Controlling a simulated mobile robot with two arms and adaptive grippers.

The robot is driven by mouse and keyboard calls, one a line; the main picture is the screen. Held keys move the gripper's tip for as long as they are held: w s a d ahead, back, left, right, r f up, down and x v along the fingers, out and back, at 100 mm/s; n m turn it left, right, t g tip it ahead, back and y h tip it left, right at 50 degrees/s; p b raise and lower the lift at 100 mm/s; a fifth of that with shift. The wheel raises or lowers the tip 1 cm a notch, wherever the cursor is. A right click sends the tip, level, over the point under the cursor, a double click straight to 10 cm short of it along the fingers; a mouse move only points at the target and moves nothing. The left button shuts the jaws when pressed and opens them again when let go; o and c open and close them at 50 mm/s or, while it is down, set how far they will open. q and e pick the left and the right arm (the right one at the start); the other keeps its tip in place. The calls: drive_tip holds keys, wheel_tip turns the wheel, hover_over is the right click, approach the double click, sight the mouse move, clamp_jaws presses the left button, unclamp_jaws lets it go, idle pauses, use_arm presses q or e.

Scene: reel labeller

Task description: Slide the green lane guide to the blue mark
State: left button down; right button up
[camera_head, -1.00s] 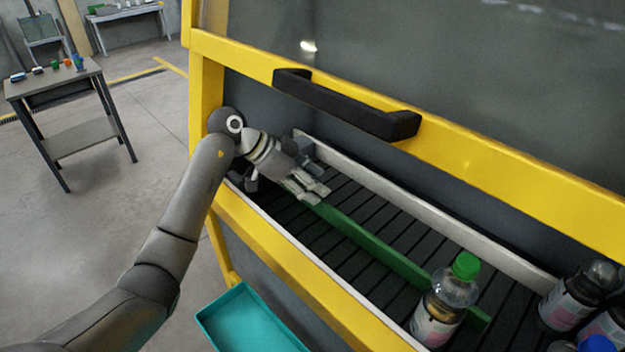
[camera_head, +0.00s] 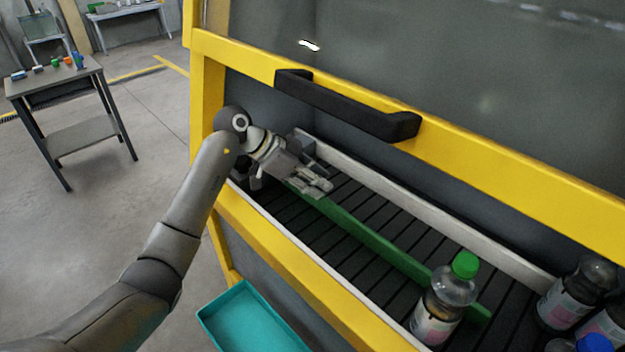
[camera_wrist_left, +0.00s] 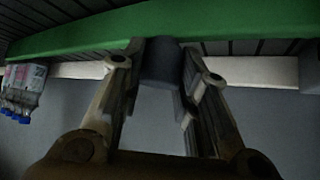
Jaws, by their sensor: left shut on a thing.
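The green lane guide (camera_head: 375,235) is a long, low bar lying lengthwise over the dark slatted conveyor, between its two pale side rails. It also crosses the top of the left wrist view (camera_wrist_left: 85,38). My left gripper (camera_head: 317,189) is at the guide's far left end. In the left wrist view its fingers (camera_wrist_left: 163,62) are closed around a dark, rounded knob (camera_wrist_left: 160,60) beside the green bar, which seems to be part of the guide. I cannot make out the blue mark in either view. My right gripper is not in view.
A clear bottle with a green cap (camera_head: 447,300) stands at the near part of the guide, hiding some of it. More bottles (camera_head: 568,295) crowd the lower right. A yellow frame with a black handle (camera_head: 345,105) overhangs the conveyor. A teal tray (camera_head: 250,320) sits below.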

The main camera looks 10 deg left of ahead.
use_arm(q)
drive_tip(key=shift+w+d+r, duration=0.2)
drive_tip(key=shift+w+d, duration=0.25)
drive_tip(key=shift+w, duration=0.3)
drive_tip(key=shift+w+d+f, duration=0.15)
drive_tip(key=shift+w, duration=0.05)
drive_tip(key=c, duration=1.1)
unclamp_jaws()
drive_tip(key=v, duration=1.2)
